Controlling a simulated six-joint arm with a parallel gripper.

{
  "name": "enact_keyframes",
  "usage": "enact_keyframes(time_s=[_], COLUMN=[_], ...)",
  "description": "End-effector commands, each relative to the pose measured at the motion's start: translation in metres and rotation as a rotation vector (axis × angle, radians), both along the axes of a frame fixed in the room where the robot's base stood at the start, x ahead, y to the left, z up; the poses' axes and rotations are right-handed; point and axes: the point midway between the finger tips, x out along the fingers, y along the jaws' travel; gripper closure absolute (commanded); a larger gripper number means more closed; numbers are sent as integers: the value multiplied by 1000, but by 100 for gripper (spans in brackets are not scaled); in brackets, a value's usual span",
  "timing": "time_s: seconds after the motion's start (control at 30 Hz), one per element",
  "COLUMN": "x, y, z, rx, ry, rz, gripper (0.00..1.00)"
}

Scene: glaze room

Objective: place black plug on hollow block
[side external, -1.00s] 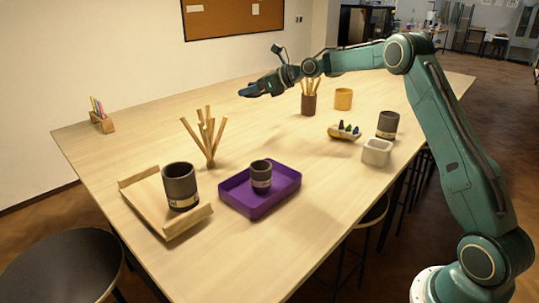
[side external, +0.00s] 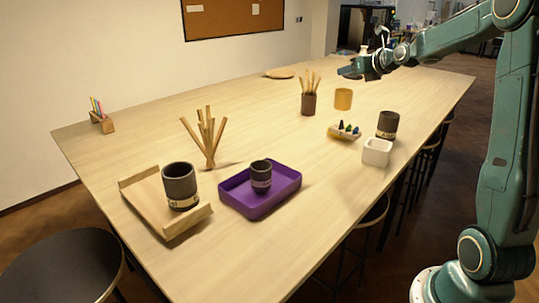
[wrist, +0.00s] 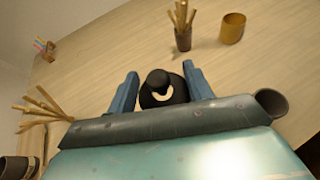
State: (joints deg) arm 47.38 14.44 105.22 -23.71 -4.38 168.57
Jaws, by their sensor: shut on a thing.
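My gripper (side external: 349,71) is in the air above the far part of the table in the side view, its blue fingers pointing left. In the wrist view my gripper (wrist: 160,70) is shut on the black plug (wrist: 158,92), a dark round body with a knob, held between the two blue fingers. In the side view the plug cannot be made out. The hollow block (side external: 377,153), white and squarish with an open top, stands near the table's right edge, nearer the camera than my gripper and well apart from it.
A yellow cup (side external: 343,99) and a brush pot (side external: 309,104) stand farther back. A purple tray (side external: 286,191) and wooden tray (side external: 155,201) hold dark cups.

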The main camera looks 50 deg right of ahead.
Motion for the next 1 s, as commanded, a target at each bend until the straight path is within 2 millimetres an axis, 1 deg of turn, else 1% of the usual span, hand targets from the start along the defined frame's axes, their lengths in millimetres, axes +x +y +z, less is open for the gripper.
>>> enact_keyframes(time_s=[0.03,0.1,0.2,0.3,0.4,0.53,0.77,0.87,1.0], x=[-19,-41,-69,-90,-103,-111,-111,-111,-111], y=[-7,-14,-21,-25,-28,-29,-29,-29,-29], z=[3,3,4,4,3,3,-1,-10,-30], rx=[-3,-5,-9,-14,-17,-17,-17,-15,-14], ry=[0,0,2,3,6,6,6,8,9], rz=[-45,-102,-170,-219,-253,-270,-272,-271,-272], gripper=[71,71,71,71,71,71,71,71,71])
